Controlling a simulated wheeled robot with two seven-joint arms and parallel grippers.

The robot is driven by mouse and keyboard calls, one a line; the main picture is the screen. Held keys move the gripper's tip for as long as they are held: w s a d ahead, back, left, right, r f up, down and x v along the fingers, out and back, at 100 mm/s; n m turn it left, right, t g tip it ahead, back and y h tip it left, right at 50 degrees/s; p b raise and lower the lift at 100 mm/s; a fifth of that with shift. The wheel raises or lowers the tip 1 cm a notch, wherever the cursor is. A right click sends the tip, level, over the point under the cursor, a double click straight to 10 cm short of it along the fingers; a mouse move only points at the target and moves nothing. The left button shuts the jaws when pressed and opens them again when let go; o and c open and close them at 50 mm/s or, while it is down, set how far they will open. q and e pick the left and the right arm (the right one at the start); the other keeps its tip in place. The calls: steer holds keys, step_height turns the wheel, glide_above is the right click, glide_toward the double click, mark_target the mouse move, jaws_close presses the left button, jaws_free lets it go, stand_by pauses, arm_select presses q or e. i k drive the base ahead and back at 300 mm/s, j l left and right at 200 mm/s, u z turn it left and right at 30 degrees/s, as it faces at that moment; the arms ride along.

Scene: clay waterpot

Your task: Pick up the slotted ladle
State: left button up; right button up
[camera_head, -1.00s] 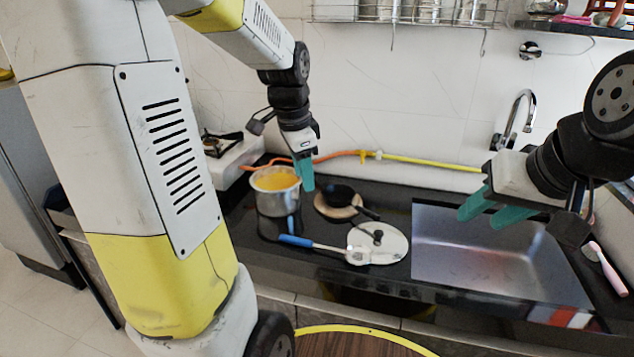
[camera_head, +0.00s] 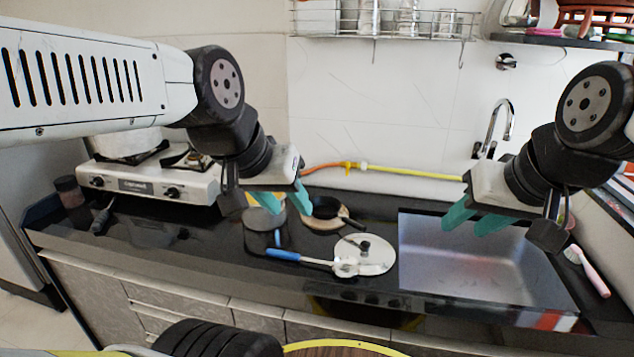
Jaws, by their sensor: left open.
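The slotted ladle (camera_head: 299,258) has a blue handle on the left and a pale metal head on the right. It lies on the black counter, with its head at the left edge of a round lid (camera_head: 372,254). The gripper partly hides the pot. My right gripper (camera_head: 475,221) has its green fingers apart and empty over the sink (camera_head: 470,268).
A small dark pan (camera_head: 322,208) sits on a wooden board behind the lid. A gas stove (camera_head: 150,183) stands at the back left. A tap (camera_head: 497,128) rises behind the sink, and a pink-handled brush (camera_head: 592,272) lies at its right. The counter left of the ladle is mostly clear.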

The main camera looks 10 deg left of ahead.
mark_target(343, 265)
steer(key=i+u, duration=0.15)
steer(key=u, duration=0.35)
steer(key=i+l+u, duration=0.15)
steer(key=u, duration=0.3)
steer(key=i+l+u, duration=0.1)
steer(key=u, duration=0.4)
steer(key=k+l, duration=0.05)
steer(key=l, duration=0.05)
